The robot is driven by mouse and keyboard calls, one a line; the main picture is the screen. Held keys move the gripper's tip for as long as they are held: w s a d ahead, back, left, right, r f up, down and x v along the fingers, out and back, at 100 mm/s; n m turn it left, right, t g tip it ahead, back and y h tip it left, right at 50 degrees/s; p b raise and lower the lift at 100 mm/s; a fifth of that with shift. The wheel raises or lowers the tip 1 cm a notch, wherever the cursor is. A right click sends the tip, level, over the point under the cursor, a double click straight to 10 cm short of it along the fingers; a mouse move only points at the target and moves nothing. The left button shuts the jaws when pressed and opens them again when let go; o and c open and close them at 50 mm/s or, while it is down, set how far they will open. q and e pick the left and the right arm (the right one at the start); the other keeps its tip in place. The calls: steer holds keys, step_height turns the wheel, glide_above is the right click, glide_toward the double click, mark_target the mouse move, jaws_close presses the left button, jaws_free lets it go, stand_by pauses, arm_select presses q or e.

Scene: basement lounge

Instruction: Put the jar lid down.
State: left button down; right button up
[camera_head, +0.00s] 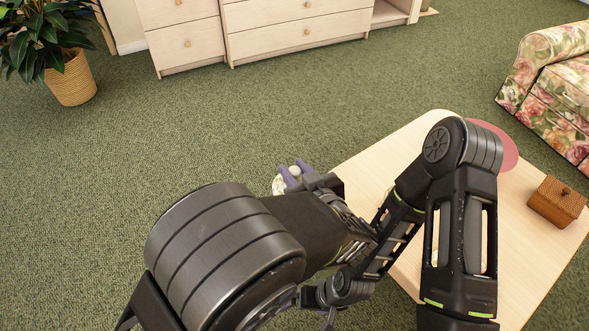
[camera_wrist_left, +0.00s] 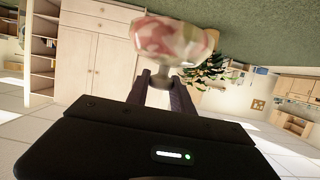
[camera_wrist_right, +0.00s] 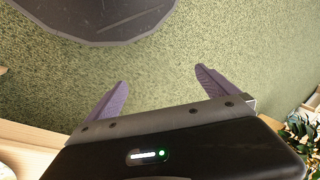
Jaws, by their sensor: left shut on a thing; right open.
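The jar lid (camera_wrist_left: 172,36) is a cream, pink and green patterned dome with a pale knob. My left gripper (camera_wrist_left: 168,82) is shut on its knob in the left wrist view. In the head view the lid (camera_head: 279,185) shows as a small pale patch beside the purple fingers of my left gripper (camera_head: 291,177), over the carpet just left of the table. My right gripper (camera_wrist_right: 160,92) is open and empty over green carpet in the right wrist view. In the head view it is mostly hidden low behind my arms.
The pale wooden table (camera_head: 375,155) is partly hidden by my arms. A floral sofa (camera_head: 550,85) stands at right, drawers (camera_head: 280,28) and a potted plant (camera_head: 72,80) behind. Open carpet lies left.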

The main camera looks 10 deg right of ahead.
steer(key=shift+s+d+g, duration=0.15)
steer(key=shift+s+g, duration=0.25)
steer(key=shift+s, duration=0.8)
arm_select(q)
steer(key=w+a+r+m+h, duration=0.1)
steer(key=w+a+r+h, duration=0.1)
steer(key=w+a, duration=1)
steer(key=s+a+f+m+h, duration=0.2)
steer(key=a, duration=1.3)
steer(key=shift+s+t, duration=0.2)
steer(key=shift+t, duration=0.1)
arm_select(e)
steer(key=shift+c, duration=0.2)
